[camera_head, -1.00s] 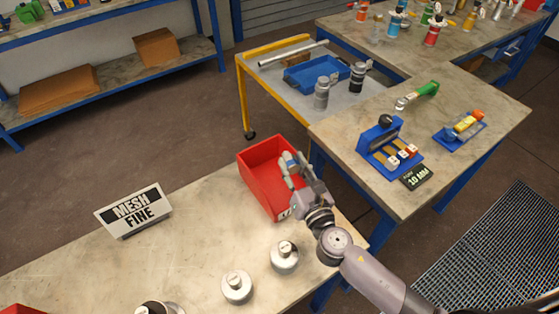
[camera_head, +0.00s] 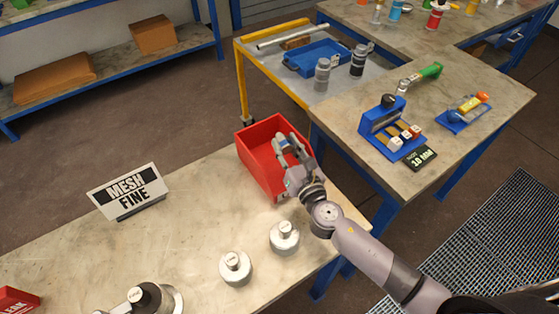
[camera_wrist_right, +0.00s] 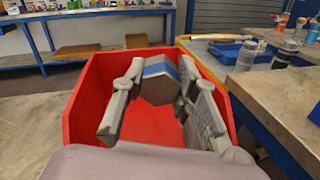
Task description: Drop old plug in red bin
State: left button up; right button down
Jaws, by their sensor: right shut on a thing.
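The red bin (camera_head: 256,165) stands at the far right corner of the near table. In the right wrist view its red wall (camera_wrist_right: 86,92) surrounds my fingers. My right gripper (camera_head: 290,142) is over the bin's open top, fingers pointing to the far side. In the wrist view the right gripper (camera_wrist_right: 160,72) is shut on the old plug (camera_wrist_right: 158,67), a grey piece with a blue band, held between the fingertips. The plug is hard to make out in the head view. The bin floor below looks bare where it shows. My left gripper is not in view.
Several flanged vessels stand on the near table, including one silver vessel (camera_head: 284,238) and another (camera_head: 235,268). A MESH FINE sign (camera_head: 128,192) stands left of the bin. A yellow-framed cart (camera_head: 243,85) and a table with a blue rack (camera_head: 382,125) lie beyond.

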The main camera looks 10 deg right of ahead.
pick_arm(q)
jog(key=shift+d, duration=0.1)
pick_arm(e)
jog(key=shift+r, duration=0.1)
jog(key=c, duration=1.2)
grip_release()
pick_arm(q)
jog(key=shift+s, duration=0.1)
pick_arm(e)
jog(key=shift+s, duration=0.1)
jog(key=s, duration=0.4)
jog(key=s+d, duration=0.1)
jog(key=s, duration=0.2)
jog(key=s+d, duration=0.1)
jog(key=s, duration=0.3)
jog(key=shift+s+d, duration=0.15)
jog(key=shift+s, duration=0.2)
